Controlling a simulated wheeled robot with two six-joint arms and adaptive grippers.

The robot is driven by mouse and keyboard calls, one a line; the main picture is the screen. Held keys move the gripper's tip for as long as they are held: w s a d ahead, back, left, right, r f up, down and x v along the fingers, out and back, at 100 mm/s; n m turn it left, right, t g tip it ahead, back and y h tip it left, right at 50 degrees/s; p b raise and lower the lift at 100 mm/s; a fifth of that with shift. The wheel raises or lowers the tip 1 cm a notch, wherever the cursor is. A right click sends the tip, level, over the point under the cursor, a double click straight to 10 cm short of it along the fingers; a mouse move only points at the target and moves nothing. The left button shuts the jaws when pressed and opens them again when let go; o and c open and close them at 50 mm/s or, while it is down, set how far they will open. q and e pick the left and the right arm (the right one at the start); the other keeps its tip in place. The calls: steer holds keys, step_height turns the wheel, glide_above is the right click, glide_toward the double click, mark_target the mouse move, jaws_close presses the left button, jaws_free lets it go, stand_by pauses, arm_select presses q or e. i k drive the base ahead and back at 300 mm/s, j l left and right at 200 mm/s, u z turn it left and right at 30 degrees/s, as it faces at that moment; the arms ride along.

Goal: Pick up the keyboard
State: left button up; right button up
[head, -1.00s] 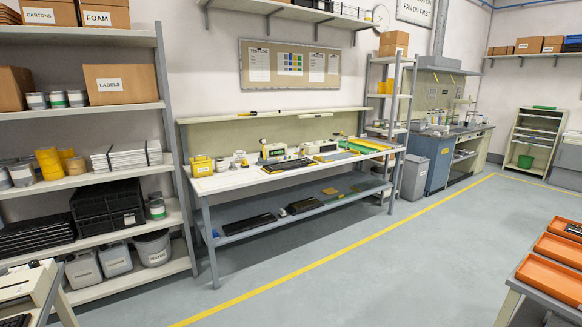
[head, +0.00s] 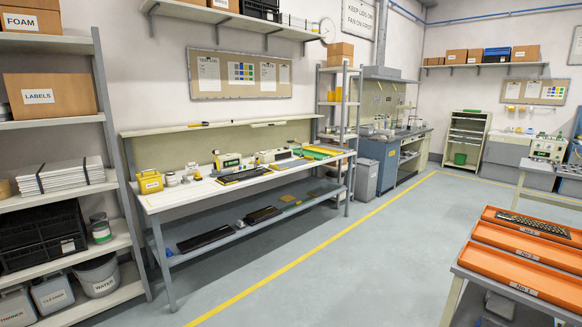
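A dark keyboard with light keys (head: 532,224) lies in the far orange tray (head: 488,213) at the right edge of the head view. A long dark item that looks like a keyboard (head: 243,175) lies on the white workbench (head: 190,195). Two more dark, flat, keyboard-like items lie on the bench's lower shelf, one nearer (head: 205,238) and one farther (head: 262,214). They are too small to tell in detail. Neither of my grippers is in view.
Several orange trays stand on a grey cart at the lower right. A loaded shelf rack (head: 62,134) stands at the left. The grey floor (head: 345,265) between bench and cart is clear, crossed by a yellow line (head: 318,248). A grey bin (head: 363,179) stands beyond the bench.

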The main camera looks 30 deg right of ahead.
mark_target(246, 175)
steer(key=i+l+z, duration=0.55)
steer(key=i, duration=0.2)
steer(key=i+l+z, duration=0.1)
steer(key=i+z, duration=0.15)
steer(key=i, duration=0.15)
steer(key=i+l, duration=0.15)
steer(key=i, duration=0.4)
steer(key=i+l, duration=0.15)
steer(key=i, duration=0.45)
steer(key=i+l+z, duration=0.1)
steer(key=i, duration=0.45)
steer(key=i+l+u, duration=0.2)
steer(key=i+u, duration=0.25)
steer(key=i+l+u, duration=1.05)
steer(key=l+u, duration=0.2)
steer(key=l, duration=0.1)
